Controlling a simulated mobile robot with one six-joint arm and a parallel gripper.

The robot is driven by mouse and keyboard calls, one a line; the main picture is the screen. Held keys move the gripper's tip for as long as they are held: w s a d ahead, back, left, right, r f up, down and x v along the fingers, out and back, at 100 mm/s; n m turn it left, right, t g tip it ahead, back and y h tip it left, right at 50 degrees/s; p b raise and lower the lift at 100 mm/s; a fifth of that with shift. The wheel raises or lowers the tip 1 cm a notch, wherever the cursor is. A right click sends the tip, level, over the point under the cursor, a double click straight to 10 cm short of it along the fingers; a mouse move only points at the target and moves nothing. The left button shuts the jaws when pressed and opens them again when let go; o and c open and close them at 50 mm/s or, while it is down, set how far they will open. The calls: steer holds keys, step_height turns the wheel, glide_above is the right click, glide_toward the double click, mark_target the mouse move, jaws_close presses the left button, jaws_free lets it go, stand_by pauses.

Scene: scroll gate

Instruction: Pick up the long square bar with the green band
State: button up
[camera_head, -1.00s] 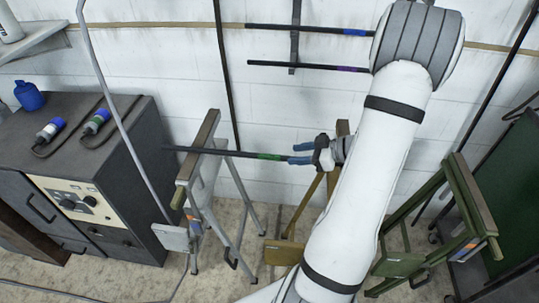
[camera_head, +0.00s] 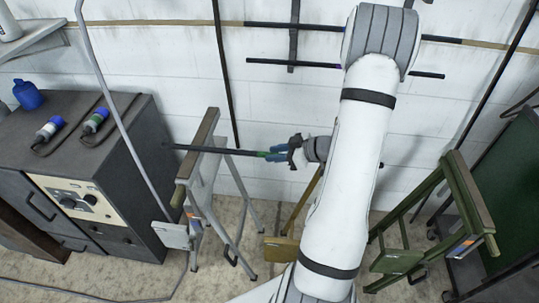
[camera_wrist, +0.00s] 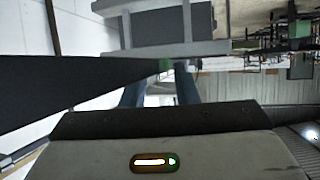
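The long dark square bar (camera_head: 230,152) lies across the top of the grey trestle (camera_head: 205,130) on the left. Its green band (camera_head: 264,154) shows just at the tips of my gripper (camera_head: 275,153). My gripper points left along the bar, its blue fingers apart and overlapping the band in the head view. In the wrist view the bar (camera_wrist: 60,90) comes in large from the left and narrows to a bit of green beyond my fingers (camera_wrist: 158,92), with an open gap between them. I cannot tell whether the fingers touch the bar. My arm hides the bar's right part.
Two other dark bars (camera_head: 300,27) (camera_head: 300,64) are held on the white wall behind. A dark cabinet (camera_head: 110,165) with blue-ended connectors stands left. A green trestle (camera_head: 465,200) stands right. A yellow-brown stand (camera_head: 283,248) is partly behind my arm. A grey pole crosses on the left.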

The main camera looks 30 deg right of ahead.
jaws_close()
